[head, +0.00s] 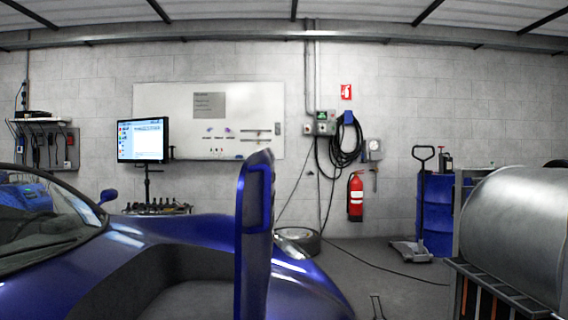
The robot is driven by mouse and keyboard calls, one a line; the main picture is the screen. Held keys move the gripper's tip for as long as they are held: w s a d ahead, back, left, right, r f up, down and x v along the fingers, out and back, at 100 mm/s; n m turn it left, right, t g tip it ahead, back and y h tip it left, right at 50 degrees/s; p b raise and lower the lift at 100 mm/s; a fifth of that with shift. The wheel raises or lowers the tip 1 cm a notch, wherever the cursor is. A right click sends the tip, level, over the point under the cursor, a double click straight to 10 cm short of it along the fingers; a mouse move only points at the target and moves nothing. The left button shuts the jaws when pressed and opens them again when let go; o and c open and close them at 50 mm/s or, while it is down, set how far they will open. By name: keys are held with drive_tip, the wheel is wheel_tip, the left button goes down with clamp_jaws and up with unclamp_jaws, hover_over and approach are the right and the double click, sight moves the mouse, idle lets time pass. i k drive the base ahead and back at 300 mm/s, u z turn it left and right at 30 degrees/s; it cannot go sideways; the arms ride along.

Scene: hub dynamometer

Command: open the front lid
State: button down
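The front lid (254,235) belongs to the blue car (318,293) and stands raised, nearly upright. I see it almost edge-on, at the nose side of the front compartment. The open front compartment (190,297) shows a grey inside to the left of the lid. The windshield (38,215) is at the far left. My gripper is not in view, so I cannot see where it is relative to the lid.
A large metal cylinder (520,235) on a dark frame fills the right side. A pallet truck (415,215) and blue drum (436,215) stand at the back right. A tire (300,240) lies behind the car. Some floor is clear right of the car.

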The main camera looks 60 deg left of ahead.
sight(254, 207)
drive_tip(key=u, duration=0.6)
drive_tip(key=i, duration=0.8)
drive_tip(key=u, duration=0.85)
